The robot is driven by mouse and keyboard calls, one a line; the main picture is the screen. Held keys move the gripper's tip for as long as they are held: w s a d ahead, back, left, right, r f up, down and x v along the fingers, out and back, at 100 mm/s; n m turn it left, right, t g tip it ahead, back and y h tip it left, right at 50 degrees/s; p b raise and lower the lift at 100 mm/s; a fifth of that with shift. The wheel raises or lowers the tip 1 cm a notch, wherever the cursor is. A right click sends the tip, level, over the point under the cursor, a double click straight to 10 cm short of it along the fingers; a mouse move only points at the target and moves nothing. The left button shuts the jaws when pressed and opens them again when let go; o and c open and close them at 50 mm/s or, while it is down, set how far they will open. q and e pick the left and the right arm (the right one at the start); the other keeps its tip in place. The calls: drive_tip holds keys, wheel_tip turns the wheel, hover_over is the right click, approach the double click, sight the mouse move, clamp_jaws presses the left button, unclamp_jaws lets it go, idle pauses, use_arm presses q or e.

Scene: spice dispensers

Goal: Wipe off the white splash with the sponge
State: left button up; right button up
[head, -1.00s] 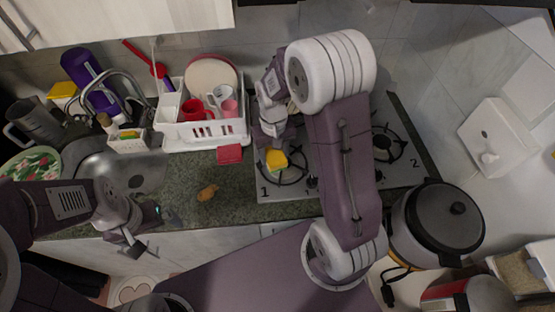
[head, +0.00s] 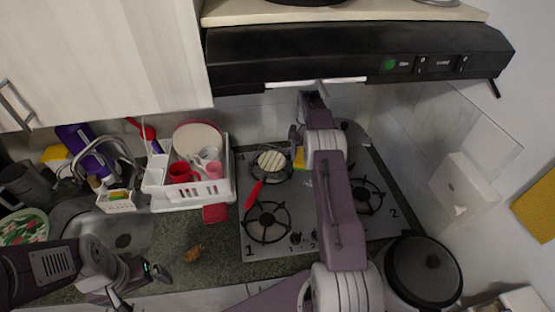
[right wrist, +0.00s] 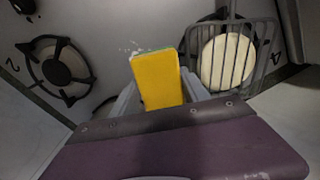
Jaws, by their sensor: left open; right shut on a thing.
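My right gripper (right wrist: 158,95) is shut on a yellow sponge (right wrist: 160,80) with a green far edge. The sponge also shows in the head view (head: 298,158), toward the back of the stove and right of the back-left burner. A small patch of white splash (right wrist: 133,48) lies on the grey stove top, just beyond and left of the sponge in the right wrist view. I cannot tell whether the sponge touches the stove. The arm hides part of the stove in the head view. My left gripper (head: 142,287) is open and empty at the lower left.
A wire-grid utensil (head: 271,162) with a red handle (head: 253,195) lies over the left burners. A black range hood (head: 350,52) overhangs the stove's back. A dish rack (head: 190,190) stands left, and a dark-lidded pot (head: 425,270) stands at the front right.

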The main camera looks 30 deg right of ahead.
drive_tip(key=shift+m, duration=0.4)
drive_tip(key=shift+s+d+f+b, duration=0.2)
drive_tip(key=shift+s+d+f, duration=0.2)
drive_tip(key=shift+d+f, duration=0.45)
drive_tip(key=shift+s+d+f+b, duration=0.2)
drive_tip(key=shift+s+d+f, duration=0.2)
drive_tip(key=shift+d+f, duration=0.4)
drive_tip(key=shift+f+b, duration=1.35)
drive_tip(key=shift+f, duration=0.85)
drive_tip(key=shift+f+b, duration=0.8)
drive_tip(key=shift+f, duration=0.2)
